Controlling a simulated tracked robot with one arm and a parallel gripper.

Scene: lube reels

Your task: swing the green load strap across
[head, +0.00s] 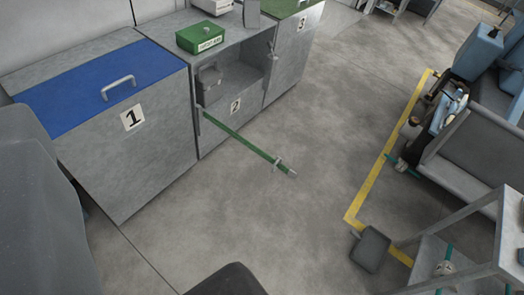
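The green load strap (240,138) is a long thin bar or band. One end meets the front left edge of the grey number 2 cabinet (222,127), and it sticks out over the floor to the lower right. Near its free end it carries a small grey upright fitting (277,162) and a pale tip. Dark grey shapes at the left edge and bottom middle may be my own body. I cannot make out my gripper's fingers in this view.
Cabinet 1 (140,150) has a blue lid with a handle. A green box (200,37) sits on cabinet 2, above an open bay. Cabinet 3 (290,65) stands behind. Grey-blue machinery (480,150) and a yellow floor line (385,155) are at right. The middle floor is clear.

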